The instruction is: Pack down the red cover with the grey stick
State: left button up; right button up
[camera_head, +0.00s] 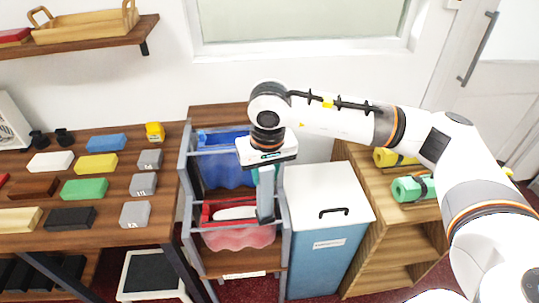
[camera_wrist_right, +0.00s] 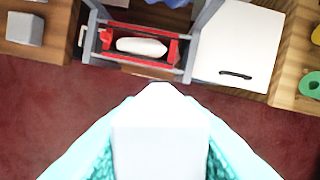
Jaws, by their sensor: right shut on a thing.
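The red cover (camera_head: 207,213) sits in the lower level of a grey metal rack, with a red rim and a wavy pink part hanging below. A white rounded thing (camera_head: 234,213) lies within its rim; both cover (camera_wrist_right: 173,51) and white thing (camera_wrist_right: 140,46) show in the right wrist view. My right gripper (camera_head: 267,165) is shut on the grey stick (camera_head: 265,195), which points down. In the head view its lower end overlaps the cover's right side; in the wrist view stick (camera_wrist_right: 160,135) and cover appear apart. My left gripper is out of view.
A blue cover (camera_head: 225,172) hangs in the rack above the red one. A white-lidded blue bin (camera_head: 325,195) stands right of the rack. A wooden shelf (camera_head: 385,225) with yellow and green rolls is farther right. A table (camera_head: 110,180) with coloured blocks stands left.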

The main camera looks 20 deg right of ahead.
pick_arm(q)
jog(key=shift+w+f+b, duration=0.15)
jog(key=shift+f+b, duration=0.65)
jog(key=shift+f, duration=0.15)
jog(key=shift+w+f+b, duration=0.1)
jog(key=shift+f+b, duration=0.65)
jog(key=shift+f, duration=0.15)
pick_arm(e)
jog(key=w+f+m, duration=0.2)
jog(key=w+f, duration=0.7)
jog(key=w, duration=0.2)
jog(key=shift+w+a, duration=0.15)
jog(key=shift+w, duration=0.05)
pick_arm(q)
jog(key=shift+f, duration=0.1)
pick_arm(e)
jog(key=shift+f, duration=0.2)
pick_arm(q)
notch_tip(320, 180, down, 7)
jog(key=b, duration=0.7)
pick_arm(e)
notch_tip(320, 180, down, 9)
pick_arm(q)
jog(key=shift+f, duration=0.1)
pick_arm(e)
jog(key=shift+r, duration=0.1)
